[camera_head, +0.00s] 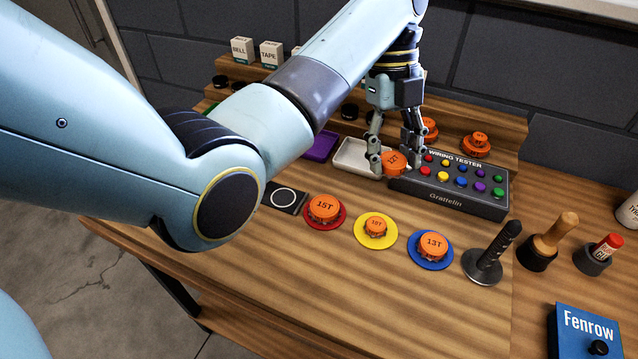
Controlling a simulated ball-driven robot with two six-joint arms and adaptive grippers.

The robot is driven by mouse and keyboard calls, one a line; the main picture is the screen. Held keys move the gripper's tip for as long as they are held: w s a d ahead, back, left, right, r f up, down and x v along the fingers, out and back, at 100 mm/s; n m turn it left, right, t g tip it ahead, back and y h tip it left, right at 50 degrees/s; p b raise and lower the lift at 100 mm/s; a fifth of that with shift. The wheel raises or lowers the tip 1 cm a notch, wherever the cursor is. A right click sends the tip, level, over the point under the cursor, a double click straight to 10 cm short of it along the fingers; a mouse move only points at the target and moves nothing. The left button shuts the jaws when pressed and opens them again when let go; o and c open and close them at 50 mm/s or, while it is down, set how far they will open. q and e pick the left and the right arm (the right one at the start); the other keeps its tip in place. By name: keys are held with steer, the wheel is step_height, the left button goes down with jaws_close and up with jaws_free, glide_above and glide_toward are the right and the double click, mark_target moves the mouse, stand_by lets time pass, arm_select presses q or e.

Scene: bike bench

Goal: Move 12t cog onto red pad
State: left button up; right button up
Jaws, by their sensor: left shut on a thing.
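My left gripper (392,158) points down and is shut on an orange cog (393,163), whose small label looks like 12T but is hard to read. It holds the cog between the white tray (350,157) and the wiring tester; I cannot tell whether the cog touches anything below. The red pad (311,224) is a round disc on the bench front, left and nearer than the gripper. An orange 15T cog (324,207) lies on the red pad. My right gripper is not in view.
A yellow pad (362,239) bears a smaller orange cog (376,225), and a blue pad (419,261) bears a 13T cog (433,244). The wiring tester (455,184) stands to the right. A black-handled tool (492,255) stands upright. Bare bench (300,270) lies in front of the pads.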

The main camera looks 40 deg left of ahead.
arm_select(q)
steer(key=b, duration=0.4)
glide_above(326, 208)
steer(key=w, duration=0.1)
step_height(326, 208, down, 6)
steer(key=shift+a+f, duration=0.1)
steer(key=shift+s+a+f, duration=0.2)
steer(key=shift+a, duration=0.1)
steer(key=shift+f+b, duration=0.3)
steer(key=shift+f, duration=0.05)
step_height(326, 208, down, 2)
steer(key=shift+f, duration=0.5)
steer(key=o, duration=1.1)
steer(key=shift+f, duration=0.1)
steer(key=shift+o, duration=0.2)
